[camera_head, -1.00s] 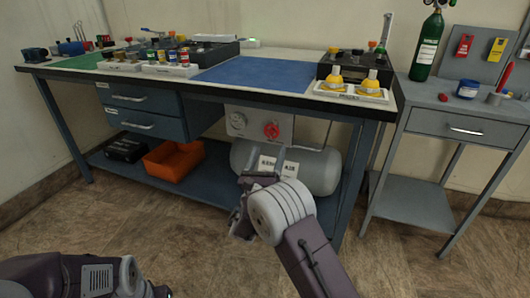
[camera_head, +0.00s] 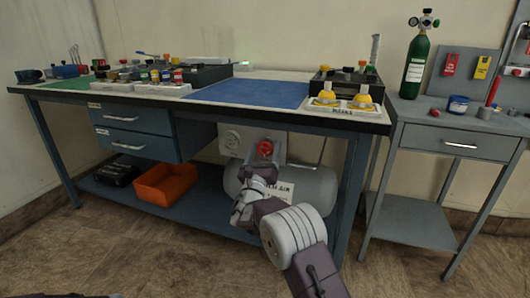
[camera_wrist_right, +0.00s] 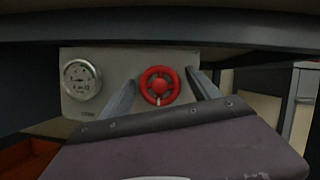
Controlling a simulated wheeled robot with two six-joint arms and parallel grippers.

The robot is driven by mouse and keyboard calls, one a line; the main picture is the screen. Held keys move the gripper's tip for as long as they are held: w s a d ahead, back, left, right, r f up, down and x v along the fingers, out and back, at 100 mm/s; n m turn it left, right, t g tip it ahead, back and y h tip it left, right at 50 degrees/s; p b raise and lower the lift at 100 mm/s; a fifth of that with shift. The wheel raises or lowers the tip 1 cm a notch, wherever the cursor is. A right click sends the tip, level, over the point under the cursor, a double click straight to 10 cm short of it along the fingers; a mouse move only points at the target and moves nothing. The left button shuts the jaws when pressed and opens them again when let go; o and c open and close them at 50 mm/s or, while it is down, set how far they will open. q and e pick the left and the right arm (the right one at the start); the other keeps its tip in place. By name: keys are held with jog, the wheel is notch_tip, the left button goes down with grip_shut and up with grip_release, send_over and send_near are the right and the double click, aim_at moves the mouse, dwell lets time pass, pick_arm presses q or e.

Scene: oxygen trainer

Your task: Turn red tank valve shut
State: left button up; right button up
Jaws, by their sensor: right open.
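The red tank valve (camera_head: 265,148) is a round handwheel on a pale panel (camera_head: 278,145) above the grey air tank (camera_head: 315,187), under the workbench. In the right wrist view the red valve (camera_wrist_right: 160,86) faces me, with a white mark at its lower rim. My right gripper (camera_head: 262,174) is just in front of and below the valve in the head view. In the right wrist view its two fingers (camera_wrist_right: 162,78) are apart and empty, one on each side of the valve's outline. I cannot tell whether they touch it. My left gripper is out of view.
A round gauge (camera_wrist_right: 81,79) sits left of the valve. The workbench top (camera_head: 335,112) overhangs the tank, and a bench leg (camera_head: 352,190) stands to the right. An orange bin (camera_head: 166,182) is on the lower shelf. A grey side table (camera_head: 420,125) holds a green cylinder (camera_head: 414,63).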

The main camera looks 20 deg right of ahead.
jog(key=c, duration=1.4)
jog(key=shift+o, duration=0.2)
